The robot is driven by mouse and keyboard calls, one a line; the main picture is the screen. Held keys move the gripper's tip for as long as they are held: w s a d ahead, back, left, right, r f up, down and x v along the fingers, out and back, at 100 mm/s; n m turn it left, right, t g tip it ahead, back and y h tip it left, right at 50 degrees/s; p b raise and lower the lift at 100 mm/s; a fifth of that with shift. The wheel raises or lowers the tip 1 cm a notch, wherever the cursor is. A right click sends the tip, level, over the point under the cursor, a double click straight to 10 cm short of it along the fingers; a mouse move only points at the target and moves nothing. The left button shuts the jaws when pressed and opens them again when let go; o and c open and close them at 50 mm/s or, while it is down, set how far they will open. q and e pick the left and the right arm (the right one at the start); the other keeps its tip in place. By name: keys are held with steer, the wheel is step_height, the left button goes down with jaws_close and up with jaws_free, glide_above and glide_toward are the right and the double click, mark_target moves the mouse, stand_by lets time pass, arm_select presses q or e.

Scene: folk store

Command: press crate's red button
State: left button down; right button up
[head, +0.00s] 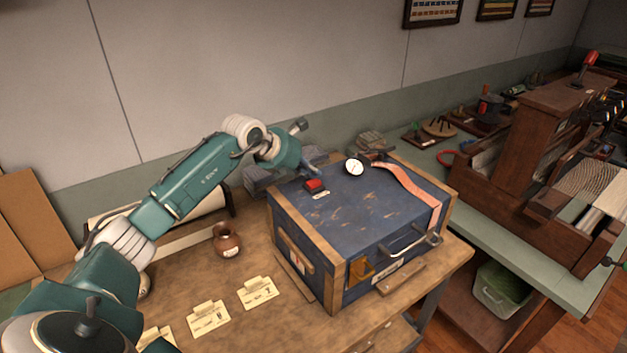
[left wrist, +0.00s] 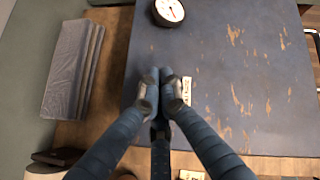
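The blue crate (head: 360,215) with wooden edges stands on the workbench. Its red button (head: 315,184) sits on a dark base on the lid, near the back left, with a small label in front. My left gripper (head: 312,174) is just behind the button, low over the lid; contact cannot be told. In the left wrist view my left gripper's fingertips (left wrist: 160,80) are together and empty over the crate lid (left wrist: 225,70). The button is hidden there by the fingers; the label (left wrist: 187,90) shows beside them. My right gripper is not in view.
A round white gauge (head: 354,167) and a pinkish strap (head: 405,185) are on the lid. A wooden loom-like machine (head: 540,150) stands at right.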

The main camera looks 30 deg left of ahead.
mark_target(312, 183)
arm_select(q)
steer(key=shift+r+p, duration=1.6)
steer(key=shift+r, duration=0.95)
steer(key=shift+f, duration=0.1)
